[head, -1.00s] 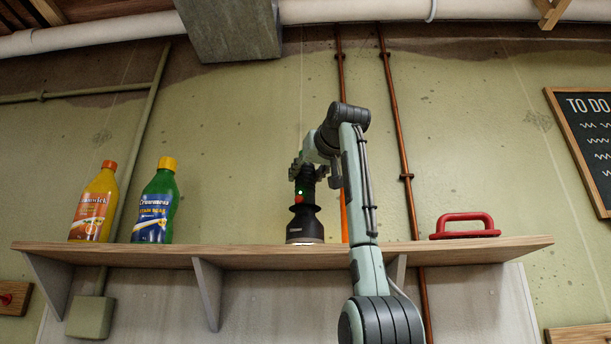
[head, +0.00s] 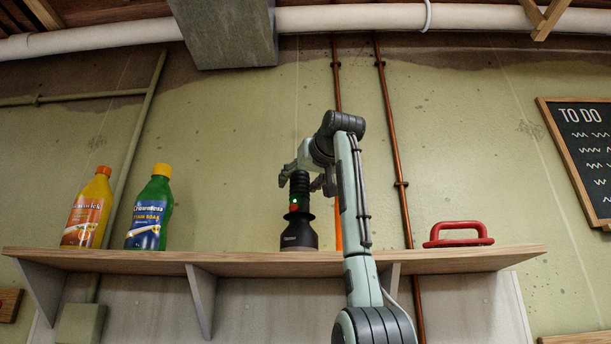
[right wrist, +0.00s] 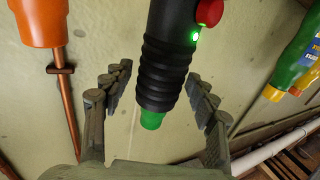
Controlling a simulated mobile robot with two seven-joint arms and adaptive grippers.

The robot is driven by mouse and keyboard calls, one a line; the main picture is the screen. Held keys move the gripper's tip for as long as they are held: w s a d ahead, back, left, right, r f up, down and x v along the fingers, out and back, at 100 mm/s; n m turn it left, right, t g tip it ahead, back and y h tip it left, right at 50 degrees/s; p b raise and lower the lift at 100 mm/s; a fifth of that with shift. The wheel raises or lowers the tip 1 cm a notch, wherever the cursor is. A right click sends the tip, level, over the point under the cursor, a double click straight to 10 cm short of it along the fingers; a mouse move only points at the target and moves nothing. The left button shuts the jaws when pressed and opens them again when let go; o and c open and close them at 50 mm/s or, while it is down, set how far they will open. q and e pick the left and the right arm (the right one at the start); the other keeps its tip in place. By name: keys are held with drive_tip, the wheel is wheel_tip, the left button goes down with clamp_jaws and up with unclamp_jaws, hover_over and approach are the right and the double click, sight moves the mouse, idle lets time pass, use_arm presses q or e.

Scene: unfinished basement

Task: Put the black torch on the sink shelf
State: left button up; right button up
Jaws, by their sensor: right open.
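The black torch (head: 299,232) stands upright, wide head down, on the wooden sink shelf (head: 225,262). It has a ribbed grip, a red button and a small green light. My right gripper (head: 305,182) is at the torch's upper end, open, with its fingers spread. In the right wrist view the ribbed grip and green end of the torch (right wrist: 162,75) lie between the spread fingers (right wrist: 160,100), with gaps on both sides. The torch's foot is partly hidden by the shelf's front edge. My left gripper is not in view.
A yellow bottle (head: 88,212) and a green bottle (head: 150,212) stand at the shelf's left. A red-handled tool (head: 458,236) lies at its right. An orange object (head: 337,232) shows behind my arm. Copper pipes (head: 392,130) run up the wall. The shelf between green bottle and torch is clear.

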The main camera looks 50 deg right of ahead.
drive_tip(key=b+v, duration=0.2)
drive_tip(key=v, duration=0.3)
drive_tip(key=shift+s+a+f, duration=0.1)
drive_tip(key=shift+s+a, duration=0.05)
drive_tip(key=shift+s, duration=0.15)
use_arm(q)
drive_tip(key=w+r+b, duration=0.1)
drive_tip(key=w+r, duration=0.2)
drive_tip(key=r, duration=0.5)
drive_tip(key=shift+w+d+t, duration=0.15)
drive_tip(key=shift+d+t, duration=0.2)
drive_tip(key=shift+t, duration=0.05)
use_arm(e)
drive_tip(key=v, duration=0.6)
drive_tip(key=shift+s, duration=0.15)
